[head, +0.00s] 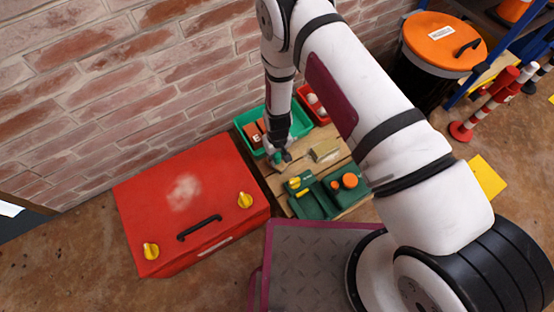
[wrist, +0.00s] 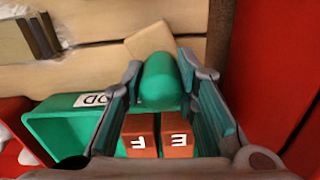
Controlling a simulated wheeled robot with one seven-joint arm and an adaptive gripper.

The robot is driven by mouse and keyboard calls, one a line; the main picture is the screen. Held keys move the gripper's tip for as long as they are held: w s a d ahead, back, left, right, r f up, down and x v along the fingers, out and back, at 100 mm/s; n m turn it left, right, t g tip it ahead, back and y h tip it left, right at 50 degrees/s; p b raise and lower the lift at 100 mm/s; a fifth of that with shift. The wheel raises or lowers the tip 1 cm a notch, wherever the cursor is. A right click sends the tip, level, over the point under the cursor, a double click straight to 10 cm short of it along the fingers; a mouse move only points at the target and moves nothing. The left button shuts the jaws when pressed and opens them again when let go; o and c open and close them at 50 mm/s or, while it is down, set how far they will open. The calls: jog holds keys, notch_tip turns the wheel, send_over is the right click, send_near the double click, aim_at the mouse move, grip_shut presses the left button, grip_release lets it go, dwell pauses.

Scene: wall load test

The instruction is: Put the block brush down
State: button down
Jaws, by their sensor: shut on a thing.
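My gripper (head: 280,158) is shut on a green rounded piece, which I take to be the block brush (wrist: 158,82). In the wrist view the piece lies between the two fingers (wrist: 161,72). A tan block-shaped part (wrist: 168,41) shows just beyond it; I cannot tell if it belongs to the brush. In the head view the gripper points down over the wooden slatted platform (head: 275,186), by the front of the green bin (head: 242,122). The gripper hides most of the brush there, and contact with the slats cannot be told.
Bricks marked E and F (wrist: 174,134) sit in the green bin. A red bin (head: 326,117) stands behind. A tan-and-grey block (head: 325,151) and a green tray (head: 313,204) lie on the slats to the right. A red case (head: 180,215) stands close at left.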

jog(key=shift+f, duration=0.75)
jog(key=c, duration=1.3)
grip_release()
jog(key=shift+f, duration=0.1)
notch_tip(320, 180, up, 12)
jog(key=p, duration=0.4)
jog(key=shift+r+p, duration=0.2)
jog(key=shift+p, duration=0.2)
